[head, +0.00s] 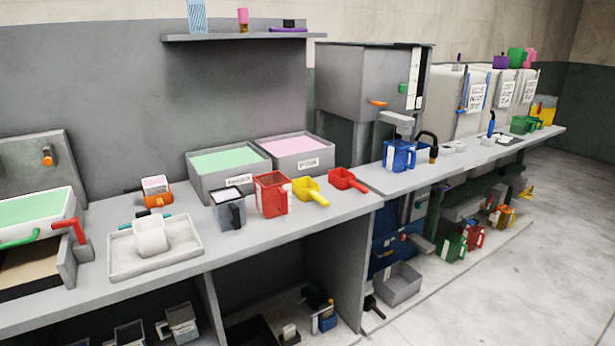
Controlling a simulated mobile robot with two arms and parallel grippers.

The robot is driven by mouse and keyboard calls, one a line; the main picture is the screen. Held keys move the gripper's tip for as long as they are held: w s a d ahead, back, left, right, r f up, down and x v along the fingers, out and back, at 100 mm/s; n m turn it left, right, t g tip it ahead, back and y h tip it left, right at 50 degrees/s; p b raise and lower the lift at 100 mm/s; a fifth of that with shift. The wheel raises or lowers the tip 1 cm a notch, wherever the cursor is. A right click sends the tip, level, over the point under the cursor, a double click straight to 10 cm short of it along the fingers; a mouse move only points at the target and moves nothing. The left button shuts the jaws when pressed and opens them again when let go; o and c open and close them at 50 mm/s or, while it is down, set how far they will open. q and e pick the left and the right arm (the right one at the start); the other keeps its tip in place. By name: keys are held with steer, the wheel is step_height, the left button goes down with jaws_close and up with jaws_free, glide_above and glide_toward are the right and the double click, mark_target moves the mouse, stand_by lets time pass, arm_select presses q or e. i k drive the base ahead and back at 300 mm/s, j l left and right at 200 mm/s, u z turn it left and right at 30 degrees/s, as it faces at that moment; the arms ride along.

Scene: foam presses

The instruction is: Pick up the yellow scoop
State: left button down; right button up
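The yellow scoop (310,191) lies on the grey counter in the head view, its handle pointing toward the front right. It sits between a red jug (272,194) on its left and a red scoop (346,180) on its right, close to both. Nothing holds it. Neither of my grippers shows in the head view.
Bins of green (230,163) and pink (288,146) material stand behind the scoops. A dark-handled jug (228,212) and a white tray (156,262) with a white container are to the left. A blue jug (399,156) stands right. The counter's front strip is clear.

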mark_target(313, 195)
steer(key=j+u, duration=0.2)
steer(key=u, duration=1.35)
steer(key=l+z, duration=0.1)
steer(key=z, duration=1.5)
steer(key=i+l+u, duration=0.25)
steer(key=i+l, duration=0.1)
